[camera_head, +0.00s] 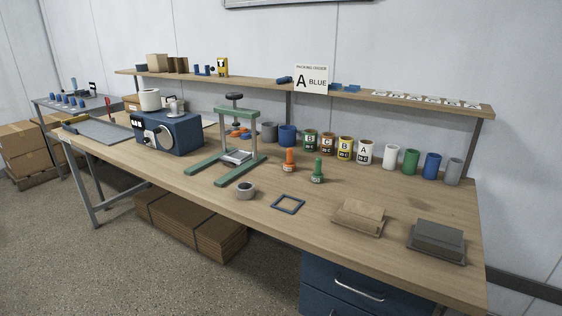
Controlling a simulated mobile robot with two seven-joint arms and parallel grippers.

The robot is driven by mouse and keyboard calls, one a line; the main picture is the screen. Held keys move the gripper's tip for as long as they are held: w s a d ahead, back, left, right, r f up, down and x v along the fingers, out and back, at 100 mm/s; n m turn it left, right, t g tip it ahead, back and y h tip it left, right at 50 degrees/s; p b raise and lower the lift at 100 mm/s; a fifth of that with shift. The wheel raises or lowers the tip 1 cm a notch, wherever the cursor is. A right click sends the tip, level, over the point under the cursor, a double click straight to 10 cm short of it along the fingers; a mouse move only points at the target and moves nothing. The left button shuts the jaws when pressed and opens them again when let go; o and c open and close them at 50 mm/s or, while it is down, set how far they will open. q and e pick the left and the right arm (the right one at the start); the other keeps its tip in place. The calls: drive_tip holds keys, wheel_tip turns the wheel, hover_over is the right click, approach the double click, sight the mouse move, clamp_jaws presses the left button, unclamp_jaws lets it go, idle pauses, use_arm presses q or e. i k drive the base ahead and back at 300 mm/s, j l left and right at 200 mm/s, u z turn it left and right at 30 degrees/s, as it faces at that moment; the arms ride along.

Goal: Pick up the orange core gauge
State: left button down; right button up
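The orange core gauge (290,162) stands upright on the workbench (330,190), right of the green press frame. A similar green gauge (318,171) stands just to its right, a small gap apart. The orange gauge has a wider round base with a small pale label and a narrower top. Its front is unobstructed. Neither of my grippers shows in the head view.
A green press frame (220,170) stands to the left, with a blue machine (168,132) beyond. A grey roll (245,191) and a blue square frame (288,204) lie in front. Several cups and cans, including a white cup (390,157), line the back below a shelf (420,102).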

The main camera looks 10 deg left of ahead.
sight(289, 166)
drive_tip(key=i+j, duration=0.1)
drive_tip(key=j, duration=0.35)
drive_tip(key=i+j, duration=0.15)
drive_tip(key=j, duration=0.25)
drive_tip(key=i+j, duration=0.1)
drive_tip(key=j, duration=0.35)
drive_tip(key=i+j, duration=0.15)
drive_tip(key=j, duration=0.25)
drive_tip(key=i+j+z, duration=0.1)
drive_tip(key=j, duration=0.35)
drive_tip(key=i+j, duration=0.1)
drive_tip(key=j, duration=0.3)
